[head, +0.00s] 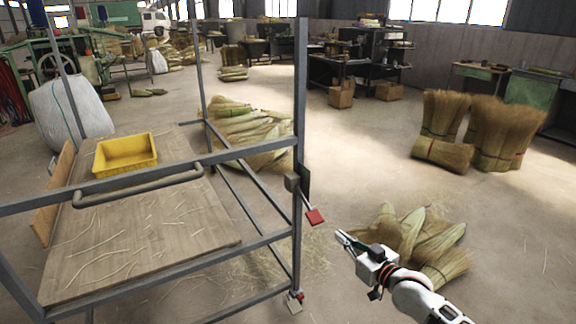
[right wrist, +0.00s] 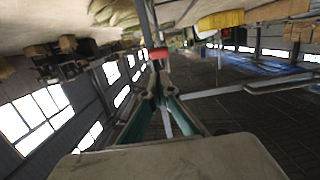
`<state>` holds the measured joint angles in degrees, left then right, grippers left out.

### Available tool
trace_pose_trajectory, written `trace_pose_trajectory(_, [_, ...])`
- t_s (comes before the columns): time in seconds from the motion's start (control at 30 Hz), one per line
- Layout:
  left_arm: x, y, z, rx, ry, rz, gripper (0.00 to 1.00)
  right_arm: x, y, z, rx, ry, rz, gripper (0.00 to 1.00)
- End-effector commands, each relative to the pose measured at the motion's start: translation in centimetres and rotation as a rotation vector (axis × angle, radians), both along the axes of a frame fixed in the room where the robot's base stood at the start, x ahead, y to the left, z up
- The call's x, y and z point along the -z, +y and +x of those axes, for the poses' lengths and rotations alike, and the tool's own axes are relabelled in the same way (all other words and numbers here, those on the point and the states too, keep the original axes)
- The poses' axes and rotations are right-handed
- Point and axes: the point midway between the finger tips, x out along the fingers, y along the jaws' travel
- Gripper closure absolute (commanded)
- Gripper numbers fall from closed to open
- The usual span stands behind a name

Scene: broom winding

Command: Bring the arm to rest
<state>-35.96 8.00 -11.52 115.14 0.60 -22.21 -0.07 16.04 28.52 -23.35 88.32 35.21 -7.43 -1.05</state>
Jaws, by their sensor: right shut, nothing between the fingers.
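My right gripper (head: 342,237) is shut and empty at the end of my white arm, in the lower right of the head view. It is in the air right of a metal-framed cart and left of a pile of broom straw (head: 412,240) on the floor. In the right wrist view its green-edged fingers (right wrist: 157,88) come together with nothing between them. My left gripper does not show.
The grey cart frame (head: 299,120) has a wooden shelf (head: 150,235) strewn with straw and a yellow bin (head: 125,154). Broom bundles (head: 497,135) stand at the right.

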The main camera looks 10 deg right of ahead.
Motion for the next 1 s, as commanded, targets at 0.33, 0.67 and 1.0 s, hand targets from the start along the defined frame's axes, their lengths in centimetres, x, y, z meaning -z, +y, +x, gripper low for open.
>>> trace_pose_trajectory(0.33, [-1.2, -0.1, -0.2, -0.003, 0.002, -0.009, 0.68, 8.8, 5.6, -12.8, -0.026, 0.148, -0.062, 1.0])
trace_pose_trajectory(0.67, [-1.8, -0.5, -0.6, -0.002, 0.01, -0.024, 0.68, 14.5, 7.6, -28.8, 0.015, 0.329, -0.176, 1.0])
trace_pose_trajectory(1.0, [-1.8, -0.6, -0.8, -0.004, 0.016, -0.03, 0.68, 15.7, 6.8, -36.2, 0.052, 0.424, -0.254, 1.0])
